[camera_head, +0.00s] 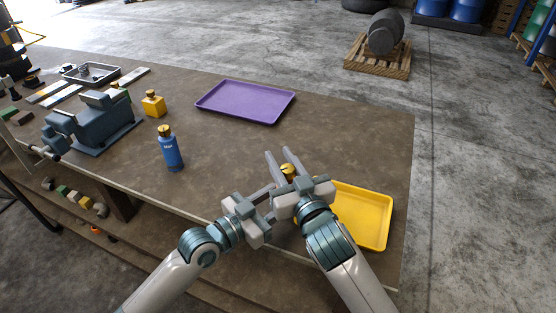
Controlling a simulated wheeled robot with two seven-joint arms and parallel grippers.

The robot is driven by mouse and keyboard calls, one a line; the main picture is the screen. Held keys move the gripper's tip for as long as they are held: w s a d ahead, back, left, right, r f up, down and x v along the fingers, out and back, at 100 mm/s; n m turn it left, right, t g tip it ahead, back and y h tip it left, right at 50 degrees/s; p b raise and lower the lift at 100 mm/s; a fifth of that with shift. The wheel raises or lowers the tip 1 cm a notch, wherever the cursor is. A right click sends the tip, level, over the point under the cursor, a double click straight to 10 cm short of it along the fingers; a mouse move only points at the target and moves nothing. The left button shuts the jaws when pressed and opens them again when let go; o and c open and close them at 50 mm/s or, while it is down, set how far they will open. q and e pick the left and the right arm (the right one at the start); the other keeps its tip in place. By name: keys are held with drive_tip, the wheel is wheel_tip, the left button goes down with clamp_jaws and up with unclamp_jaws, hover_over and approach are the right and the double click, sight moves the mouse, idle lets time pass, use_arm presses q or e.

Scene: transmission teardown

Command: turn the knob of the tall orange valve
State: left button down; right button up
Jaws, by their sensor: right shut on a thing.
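A brass knob (287,169) shows between the two fingers of my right gripper (283,160), near the front right of the workbench. The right gripper is shut on this knob. The valve body under it is hidden by my grippers, so I cannot see its orange colour. My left gripper (268,201) is just left of the right one, its fingers pointing right toward the valve. Its fingers look apart, but their tips are hidden, so I cannot tell whether they hold the body.
A yellow tray (372,222) lies right of my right gripper, a purple tray (272,116) farther back. A blue bottle-like valve (172,158) and a short yellow one (153,107) stand left, near a blue-grey vise (95,125). The bench middle is clear.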

drive_tip(key=shift+d+r+m+t+h, duration=0.15)
drive_tip(key=shift+m+t+h, duration=0.35)
drive_tip(key=shift+m+h, duration=0.65)
drive_tip(key=shift+d+h, duration=0.15)
drive_tip(key=shift+h, duration=0.3)
drive_tip(key=o, duration=1.1)
drive_tip(key=shift+w, duration=0.1)
drive_tip(key=shift+c, duration=0.2)
drive_tip(key=shift+d, duration=0.1)
drive_tip(key=v, duration=1.2)
drive_tip(key=shift+f, duration=0.25)
